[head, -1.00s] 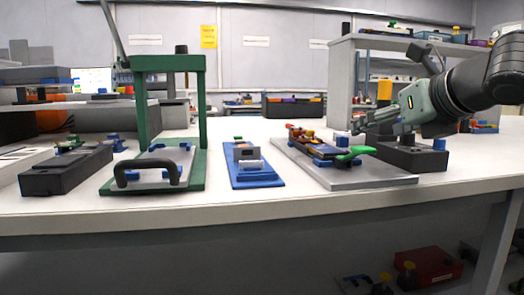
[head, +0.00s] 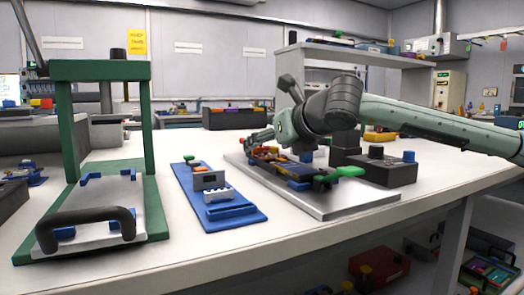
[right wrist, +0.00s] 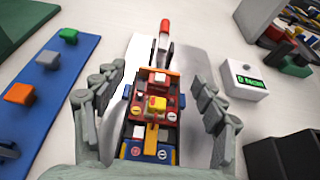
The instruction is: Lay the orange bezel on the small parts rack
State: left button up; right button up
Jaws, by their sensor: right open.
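My right gripper (head: 260,138) is low over the far end of a light grey plate (head: 345,208) that carries a colourful stacked assembly (head: 285,163). In the right wrist view its two fingers (right wrist: 157,105) are spread, one on each side of the assembly (right wrist: 152,112), apart from it. The assembly has red-orange, yellow and blue parts and a red-tipped stick (right wrist: 164,35) beyond. I cannot tell which part, if any, is the orange bezel. A small orange block (right wrist: 20,93) sits on the blue plate to the left. I cannot surely pick out the small parts rack. My left gripper is out of view.
A green press frame (head: 62,125) with a black handle stands at left, then a blue plate (head: 240,218) with a grey block. A dark box (head: 385,168) with knobs is right of the assembly. A white box with a green display (right wrist: 245,82) is near the right fingers. The front table strip is clear.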

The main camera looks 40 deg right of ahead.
jog(key=shift+x, duration=0.95)
jog(key=shift+c, duration=0.2)
jog(key=c, duration=0.8)
jog(key=shift+r, duration=0.2)
